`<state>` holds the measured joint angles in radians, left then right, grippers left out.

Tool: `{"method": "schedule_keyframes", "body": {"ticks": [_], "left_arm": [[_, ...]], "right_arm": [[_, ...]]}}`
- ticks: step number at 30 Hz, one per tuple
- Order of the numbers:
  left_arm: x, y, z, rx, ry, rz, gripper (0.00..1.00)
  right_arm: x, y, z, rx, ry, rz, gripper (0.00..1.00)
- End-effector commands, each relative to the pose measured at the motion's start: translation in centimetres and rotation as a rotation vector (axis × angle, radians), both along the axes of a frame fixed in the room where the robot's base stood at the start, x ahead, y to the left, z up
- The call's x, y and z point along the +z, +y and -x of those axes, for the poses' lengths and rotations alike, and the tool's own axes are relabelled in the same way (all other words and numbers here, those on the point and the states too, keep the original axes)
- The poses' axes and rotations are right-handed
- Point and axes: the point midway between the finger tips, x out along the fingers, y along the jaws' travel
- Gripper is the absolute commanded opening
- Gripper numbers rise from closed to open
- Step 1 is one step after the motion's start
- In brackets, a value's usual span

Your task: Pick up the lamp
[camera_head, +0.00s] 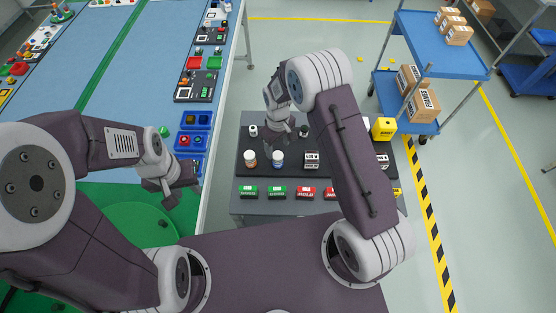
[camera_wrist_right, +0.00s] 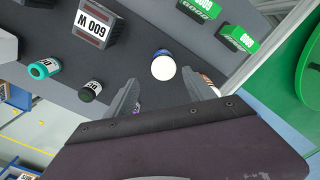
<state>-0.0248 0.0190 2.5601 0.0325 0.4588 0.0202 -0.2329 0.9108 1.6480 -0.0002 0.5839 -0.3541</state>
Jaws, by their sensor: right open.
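A small white-domed piece with a blue band (camera_head: 278,158), which looks like a lamp, stands on the dark board of the grey table. In the right wrist view this lamp (camera_wrist_right: 163,68) lies just beyond and between my fingertips, not touching them. A similar piece with an orange-brown band (camera_head: 250,159) stands to its left; in the wrist view it is mostly hidden behind a finger. My right gripper (camera_head: 283,140) is open and empty, above and behind the two domed pieces. My left gripper (camera_head: 175,194) hangs over the green turntable's edge; its jaws are unclear.
A block marked 600 W (camera_wrist_right: 91,27) stands near the lamp. A teal-ringed cylinder (camera_wrist_right: 43,69) and a black cylinder (camera_wrist_right: 92,91) lie near the board's back. Green blocks (camera_head: 248,192) and red blocks (camera_head: 306,193) line the front. A blue cart (camera_head: 435,50) is at right.

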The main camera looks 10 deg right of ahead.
Motion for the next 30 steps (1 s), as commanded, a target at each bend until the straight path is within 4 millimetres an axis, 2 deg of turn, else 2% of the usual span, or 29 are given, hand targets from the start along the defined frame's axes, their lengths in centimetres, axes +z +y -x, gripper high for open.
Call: {"method": "schedule_keyframes", "body": {"ticks": [5,8,12,19,20,26,27,30], "left_arm": [[1.0,0.0,0.0,0.000,0.000,0.000,0.36],[2.3,0.0,0.0,0.000,0.000,0.000,0.36],[2.5,0.0,0.0,0.000,0.000,0.000,0.36],[2.4,0.0,0.0,0.000,0.000,0.000,0.36],[2.4,0.0,0.0,0.000,0.000,0.000,0.36],[2.4,0.0,0.0,0.000,0.000,0.000,0.36],[2.4,0.0,0.0,0.000,0.000,0.000,0.36],[2.4,0.0,0.0,0.000,0.000,0.000,0.36]], "right_arm": [[-0.9,0.0,0.5,-0.001,0.005,0.001,0.63],[-2.6,0.1,1.2,-0.001,0.006,0.002,0.63],[-4.8,0.1,1.1,-0.002,0.001,0.001,0.63],[-5.3,0.1,1.0,-0.002,-0.002,0.000,0.63],[-5.3,0.1,1.0,-0.002,-0.002,0.000,0.60],[-5.3,0.1,1.0,-0.002,-0.001,0.000,0.04],[-5.3,0.1,1.0,-0.002,-0.001,0.000,0.00],[-5.2,0.1,1.0,-0.002,-0.002,0.000,0.00]]}}
